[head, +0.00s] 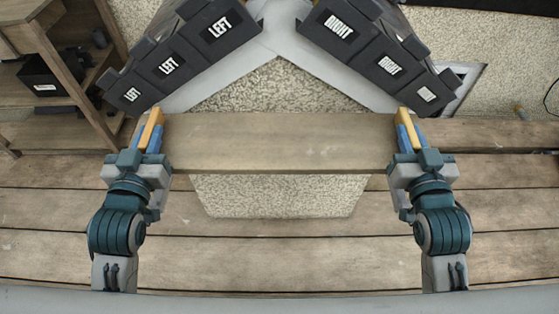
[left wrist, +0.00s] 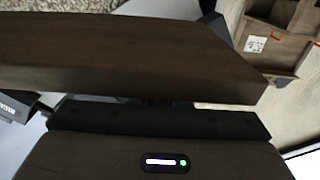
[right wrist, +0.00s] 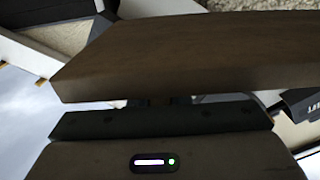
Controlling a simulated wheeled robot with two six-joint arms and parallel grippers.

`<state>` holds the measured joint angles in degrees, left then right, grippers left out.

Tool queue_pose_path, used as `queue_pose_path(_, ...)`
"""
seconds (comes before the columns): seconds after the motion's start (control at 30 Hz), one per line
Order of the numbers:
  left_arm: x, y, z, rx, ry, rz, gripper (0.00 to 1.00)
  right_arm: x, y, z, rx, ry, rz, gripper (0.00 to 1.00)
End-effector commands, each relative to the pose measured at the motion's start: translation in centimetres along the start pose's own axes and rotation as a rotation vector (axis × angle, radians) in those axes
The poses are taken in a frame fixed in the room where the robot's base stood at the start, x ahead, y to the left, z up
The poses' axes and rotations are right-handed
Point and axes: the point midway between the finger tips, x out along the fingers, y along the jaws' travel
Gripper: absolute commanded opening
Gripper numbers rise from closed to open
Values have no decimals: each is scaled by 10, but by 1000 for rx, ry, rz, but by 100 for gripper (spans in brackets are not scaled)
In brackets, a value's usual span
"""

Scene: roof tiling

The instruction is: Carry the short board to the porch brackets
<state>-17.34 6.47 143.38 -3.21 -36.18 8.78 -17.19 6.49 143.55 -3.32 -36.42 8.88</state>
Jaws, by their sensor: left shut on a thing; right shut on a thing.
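The short board (head: 280,142) is a brown wooden plank held level across the middle of the head view. My left gripper (head: 150,130) is shut on its left end, and my right gripper (head: 405,132) is shut on its right end. The board also shows close up in the left wrist view (left wrist: 120,55) and in the right wrist view (right wrist: 190,52), where it hides most of the jaws. I cannot make out the porch brackets for certain in any view.
Dark roof tile pieces marked LEFT (head: 180,55) and RIGHT (head: 375,50) lie on the two slopes of a white gable frame (head: 275,45) beyond the board. A wooden shelf (head: 65,60) stands at the left with a black bin (head: 42,80). Planks (head: 280,250) run below the board.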

Motion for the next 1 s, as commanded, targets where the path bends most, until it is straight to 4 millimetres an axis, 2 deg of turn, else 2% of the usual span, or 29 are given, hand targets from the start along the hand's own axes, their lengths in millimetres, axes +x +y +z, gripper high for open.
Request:
queue_pose_path(0.37,0,0,4,0,3,0,0,0,0,4,0,3,0,0)
queue_pose_path(1.0,0,0,36,0,3,0,0,0,0,36,0,3,0,0)
